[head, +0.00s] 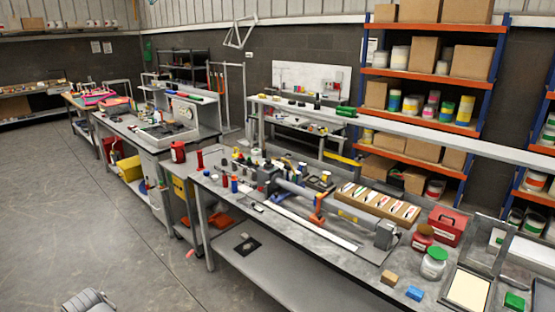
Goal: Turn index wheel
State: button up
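A lathe-like fixture lies along the near workbench (265,250). It has a dark head block (268,176) at its left end, a long grey tube (352,213) and a grey end block (386,234) at its right end. An orange-and-blue support (317,212) stands under the tube. I cannot make out the index wheel for certain at this size; round parts crowd around the dark head block. My gripper is not in view. A grey rounded part of my own arm shows at the bottom left edge.
A wooden tray (378,205), red box (446,226) and green-lidded jar (434,263) stand on the right of the bench. Small bottles and cylinders crowd its left end. The grey floor (95,235) left of the bench is clear. Orange shelving (433,71) stands behind.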

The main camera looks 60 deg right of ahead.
aim_at(268, 164)
jog(key=z, duration=0.25)
jog(key=i, duration=0.65)
jog(key=z, duration=0.95)
jog(key=i, duration=0.8)
jog(key=z, duration=0.4)
jog(key=k, duration=0.95)
jog(key=z, duration=0.15)
jog(key=i, duration=0.6)
